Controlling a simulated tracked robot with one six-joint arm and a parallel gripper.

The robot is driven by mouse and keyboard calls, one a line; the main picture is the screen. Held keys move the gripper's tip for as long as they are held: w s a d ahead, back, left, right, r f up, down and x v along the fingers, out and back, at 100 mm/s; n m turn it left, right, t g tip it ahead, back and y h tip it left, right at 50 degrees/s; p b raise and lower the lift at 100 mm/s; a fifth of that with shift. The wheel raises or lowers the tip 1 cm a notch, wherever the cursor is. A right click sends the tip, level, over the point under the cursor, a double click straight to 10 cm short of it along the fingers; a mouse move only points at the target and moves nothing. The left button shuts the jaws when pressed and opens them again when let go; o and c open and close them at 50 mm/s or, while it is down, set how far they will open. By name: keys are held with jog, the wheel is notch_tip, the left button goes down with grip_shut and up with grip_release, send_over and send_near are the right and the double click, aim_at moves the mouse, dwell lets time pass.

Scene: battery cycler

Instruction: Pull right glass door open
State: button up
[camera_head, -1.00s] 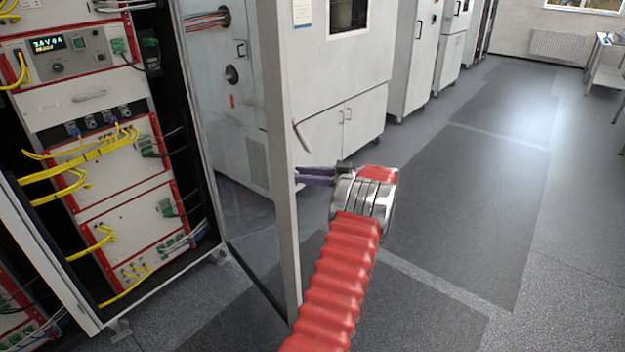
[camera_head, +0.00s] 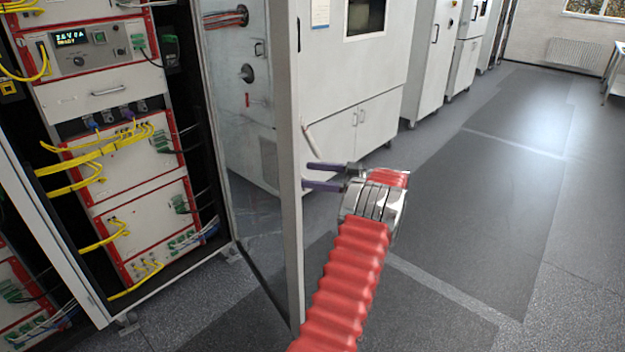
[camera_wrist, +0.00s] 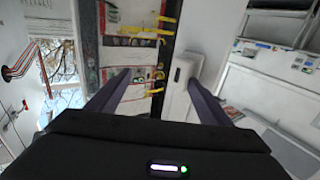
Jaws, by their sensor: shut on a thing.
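The right glass door (camera_head: 255,200) stands swung out from the battery cycler cabinet, with a pale frame edge (camera_head: 292,240) facing the aisle. Its handle (camera_head: 309,138) sticks out from this edge, tilted. My gripper (camera_head: 318,176) is at the door edge just below the handle's visible end. Its two purple fingers stand apart, one above the other, tips at the frame. In the wrist view the fingers (camera_wrist: 160,85) spread to either side, with a pale door part (camera_wrist: 182,78) between them near the right finger. My gripper is shut on the door handle, though the exact contact is unclear.
The open cabinet holds instrument racks (camera_head: 110,110) with yellow cables (camera_head: 95,155). A large white chamber (camera_head: 350,90) stands behind the door. The grey floor aisle (camera_head: 480,190) to the right is clear. A table (camera_head: 615,75) stands at the far right.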

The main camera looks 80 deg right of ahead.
jog(key=shift+w+d+r, duration=0.1)
jog(key=shift+d+r, duration=0.05)
jog(key=shift+s, duration=0.25)
jog(key=shift+c, duration=0.7)
jog(key=s, duration=1.3)
jog(key=shift+s+d+f, duration=0.2)
jog(key=shift+s+d, duration=0.05)
jog(key=shift+d, duration=0.05)
jog(key=c, duration=0.4)
jog(key=shift+c, duration=0.2)
